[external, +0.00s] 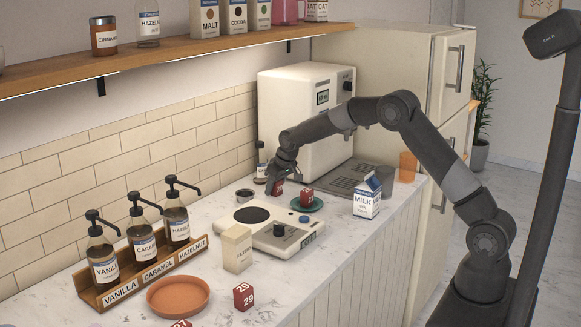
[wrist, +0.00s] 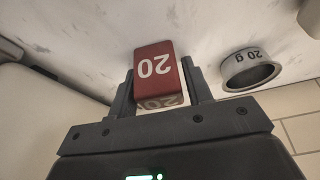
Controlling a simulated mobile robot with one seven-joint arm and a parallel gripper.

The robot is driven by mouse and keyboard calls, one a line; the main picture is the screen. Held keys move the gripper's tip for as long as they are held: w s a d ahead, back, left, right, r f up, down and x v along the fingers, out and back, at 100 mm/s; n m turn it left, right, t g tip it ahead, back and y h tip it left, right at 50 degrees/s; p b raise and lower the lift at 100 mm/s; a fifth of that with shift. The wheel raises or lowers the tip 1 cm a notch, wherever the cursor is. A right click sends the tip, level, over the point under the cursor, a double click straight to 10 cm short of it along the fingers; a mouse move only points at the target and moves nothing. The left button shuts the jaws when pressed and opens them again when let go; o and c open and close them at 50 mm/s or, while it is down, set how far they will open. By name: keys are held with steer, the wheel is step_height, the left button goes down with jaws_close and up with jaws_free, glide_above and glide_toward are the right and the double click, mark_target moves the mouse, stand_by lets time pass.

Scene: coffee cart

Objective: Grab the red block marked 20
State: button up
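The red block marked 20 (wrist: 154,68) sits between the two fingers of my gripper (wrist: 158,78) in the wrist view, its white number upside down. The fingers lie close along both sides of the block. I cannot tell whether they press on it. In the external view my gripper (external: 281,184) points down at the back of the counter, with a red block (external: 278,189) at its fingertips. The gripper partly hides that block, and its number is not readable there.
A second red block (external: 307,196) stands on a green saucer (external: 317,206) just right of my gripper. A metal ring marked 20 g (wrist: 250,72) is close by. The scale (external: 268,234), milk carton (external: 368,197) and white machine (external: 300,120) are around it. Red block 29 (external: 243,296) is nearer the front.

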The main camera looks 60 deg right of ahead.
steer(key=c, duration=0.7)
